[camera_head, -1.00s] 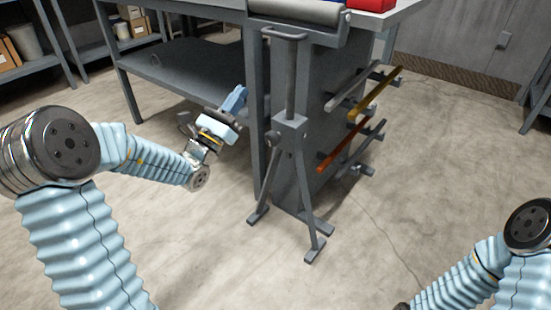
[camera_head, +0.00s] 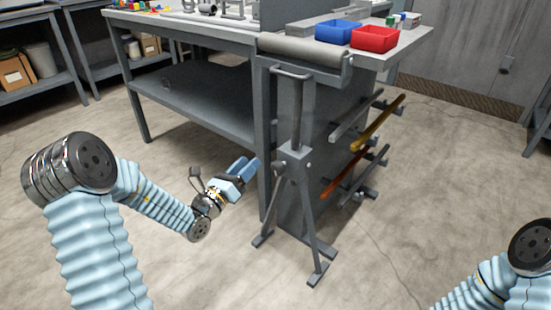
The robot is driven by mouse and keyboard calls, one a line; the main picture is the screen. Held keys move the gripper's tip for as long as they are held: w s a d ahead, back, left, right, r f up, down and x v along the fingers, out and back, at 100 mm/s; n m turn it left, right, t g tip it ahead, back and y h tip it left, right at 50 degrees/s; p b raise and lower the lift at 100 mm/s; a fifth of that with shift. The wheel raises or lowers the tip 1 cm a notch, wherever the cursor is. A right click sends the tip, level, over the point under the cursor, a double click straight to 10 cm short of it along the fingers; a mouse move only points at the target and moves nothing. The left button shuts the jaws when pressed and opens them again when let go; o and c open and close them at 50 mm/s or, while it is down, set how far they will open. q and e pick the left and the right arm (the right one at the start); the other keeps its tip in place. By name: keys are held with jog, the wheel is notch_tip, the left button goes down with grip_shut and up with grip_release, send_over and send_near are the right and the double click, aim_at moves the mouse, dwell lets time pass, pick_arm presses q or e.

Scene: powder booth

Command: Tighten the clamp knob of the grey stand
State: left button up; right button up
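The grey stand (camera_head: 297,115) stands upright on splayed legs near the middle, with a crossbar on top. Its clamp collar (camera_head: 294,160) sits where the legs meet the post. The small dark clamp knob (camera_head: 280,167) shows on the collar's left side. My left gripper (camera_head: 246,166) is left of the knob at about its height in the picture, with a gap between them. Its two light-blue fingers look slightly apart, with nothing visible between them. My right gripper is out of view; only part of that arm shows at the lower right.
A grey workbench (camera_head: 195,32) with a lower shelf stands behind the stand. A roller (camera_head: 300,48), a blue bin (camera_head: 338,33) and a red bin (camera_head: 375,39) are at its right end. Rack bars (camera_head: 358,117) stick out at right. Open floor lies in front.

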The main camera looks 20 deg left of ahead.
aim_at(275, 170)
pick_arm(q)
jog(key=o, duration=0.4)
jog(key=s+f+n+g+p, duration=0.1)
jog(key=f, duration=0.1)
jog(key=s+f+n+p, duration=0.1)
jog(key=f, duration=0.1)
jog(key=s+d+f+n+g+p, duration=0.1)
jog(key=s+f+n, duration=0.1)
jog(key=shift+g, duration=0.3)
jog(key=x, duration=1.3)
jog(key=shift+w+d+f, duration=0.1)
jog(key=shift+w+f, duration=0.25)
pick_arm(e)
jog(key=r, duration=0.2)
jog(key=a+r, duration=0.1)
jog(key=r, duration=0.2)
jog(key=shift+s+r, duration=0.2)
pick_arm(q)
jog(key=c, duration=1)
